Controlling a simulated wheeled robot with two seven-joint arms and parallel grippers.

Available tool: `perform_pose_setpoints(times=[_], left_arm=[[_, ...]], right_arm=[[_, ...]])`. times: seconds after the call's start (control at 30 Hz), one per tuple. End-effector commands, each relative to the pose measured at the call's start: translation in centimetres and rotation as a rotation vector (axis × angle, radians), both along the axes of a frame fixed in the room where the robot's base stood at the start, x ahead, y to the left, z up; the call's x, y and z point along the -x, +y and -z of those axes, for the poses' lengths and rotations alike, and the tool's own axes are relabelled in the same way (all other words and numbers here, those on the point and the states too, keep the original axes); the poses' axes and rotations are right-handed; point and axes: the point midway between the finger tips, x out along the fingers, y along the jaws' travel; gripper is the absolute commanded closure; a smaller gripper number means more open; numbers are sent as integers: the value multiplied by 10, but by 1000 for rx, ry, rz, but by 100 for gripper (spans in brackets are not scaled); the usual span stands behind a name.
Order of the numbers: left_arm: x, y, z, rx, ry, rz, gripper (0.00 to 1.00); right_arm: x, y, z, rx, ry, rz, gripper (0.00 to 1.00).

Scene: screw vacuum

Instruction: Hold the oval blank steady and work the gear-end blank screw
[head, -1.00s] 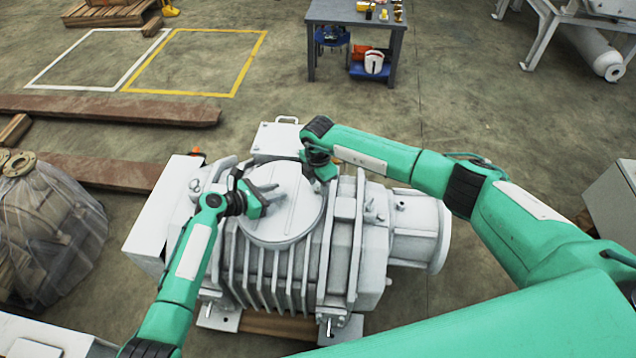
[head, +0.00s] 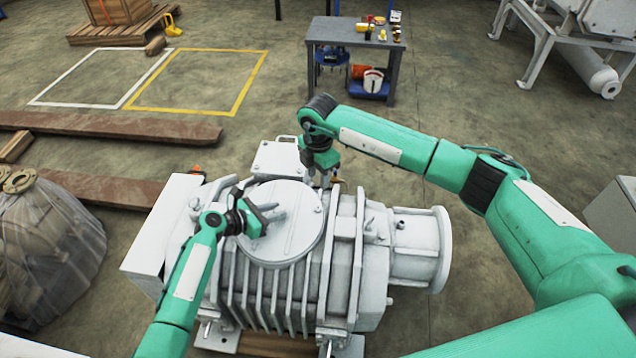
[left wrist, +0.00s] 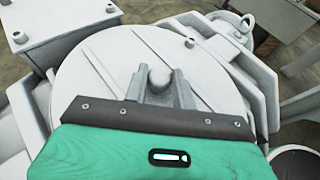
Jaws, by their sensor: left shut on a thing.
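The oval blank (head: 292,240) is a pale grey round cover on top of the grey ribbed pump; it fills the middle of the left wrist view (left wrist: 110,68). My left gripper (head: 274,214) is low over the cover, its fingers (left wrist: 158,88) shut on a rounded knob (left wrist: 160,76) on it. My right gripper (head: 325,181) points down just beyond the cover's far right edge, over the pump's casing. Its fingers are too small to tell whether they are apart or hold anything. I cannot make out the gear-end blank screw for certain.
A grey box (head: 278,160) stands behind the cover, and a wide flanged cylinder (head: 420,247) extends from the pump's right. A work table (head: 356,36) with small items stands at the back. Brown beams (head: 100,127) lie on the floor at left.

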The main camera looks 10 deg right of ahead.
Motion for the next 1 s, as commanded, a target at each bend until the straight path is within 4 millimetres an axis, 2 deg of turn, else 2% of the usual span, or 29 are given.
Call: perform_pose_setpoints(times=[0.37,0.4,0.5,0.53,0.83,1.0], left_arm=[[0,0,1,-1,1,0,100],[0,0,1,-1,1,0,70],[0,0,0,0,1,0,50],[0,0,0,0,1,0,49],[0,1,-1,1,-1,-1,49],[6,15,-6,1,0,-2,49]], right_arm=[[0,0,-2,0,1,0,61],[0,0,-2,0,1,0,61],[0,0,-2,0,1,0,61],[0,0,-2,0,1,0,61],[0,0,-2,0,0,0,61],[0,0,-2,0,0,0,61]])
